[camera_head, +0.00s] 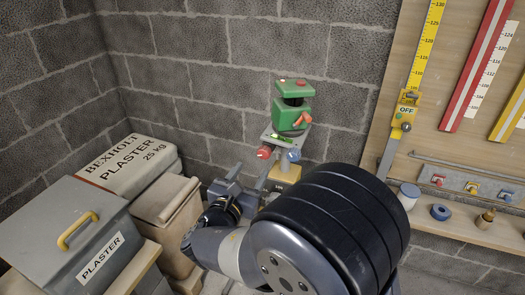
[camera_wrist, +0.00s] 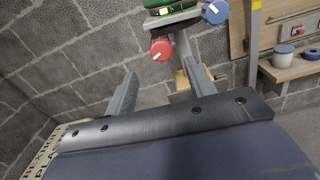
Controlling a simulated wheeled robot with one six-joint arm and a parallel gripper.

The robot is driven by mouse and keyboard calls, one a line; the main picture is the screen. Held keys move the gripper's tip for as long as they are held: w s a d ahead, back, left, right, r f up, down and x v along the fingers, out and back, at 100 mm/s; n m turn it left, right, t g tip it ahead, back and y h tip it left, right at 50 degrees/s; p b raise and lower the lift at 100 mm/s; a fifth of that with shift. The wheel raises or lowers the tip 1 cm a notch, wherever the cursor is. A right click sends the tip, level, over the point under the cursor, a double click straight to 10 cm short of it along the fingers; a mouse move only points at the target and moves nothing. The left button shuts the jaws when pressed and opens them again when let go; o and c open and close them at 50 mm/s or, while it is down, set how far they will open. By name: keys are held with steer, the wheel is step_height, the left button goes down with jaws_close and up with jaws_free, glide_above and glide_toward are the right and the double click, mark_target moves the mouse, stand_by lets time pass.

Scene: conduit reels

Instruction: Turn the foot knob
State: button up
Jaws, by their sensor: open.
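A green device (camera_head: 293,108) with an orange-red lever stands on a small grey bracket plate (camera_head: 284,140) by the block wall. Below the plate's front are a red knob (camera_head: 264,152) and a blue knob (camera_head: 293,155), each with a pale mark. No label shows which is the foot knob. In the wrist view the red knob (camera_wrist: 161,49) appears between and beyond my fingertips, and the blue knob (camera_wrist: 215,12) is to the upper right. My gripper (camera_head: 252,172) is open and empty, below and left of the red knob; it also shows in the wrist view (camera_wrist: 158,60).
A yellow box (camera_head: 285,173) sits below the knobs, partly hidden by my arm. Plaster containers (camera_head: 130,165) crowd the left. A pegboard (camera_head: 450,100) with yellow and red rules and a shelf (camera_head: 475,225) of small items are at the right. Bare wall lies behind.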

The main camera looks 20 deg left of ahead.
mark_target(263, 156)
steer(key=w, duration=0.8)
steer(key=shift+w+d, duration=0.2)
steer(key=shift+d, duration=0.2)
steer(key=c, duration=1)
steer(key=shift+f+b, duration=0.15)
steer(key=shift+b, duration=0.15)
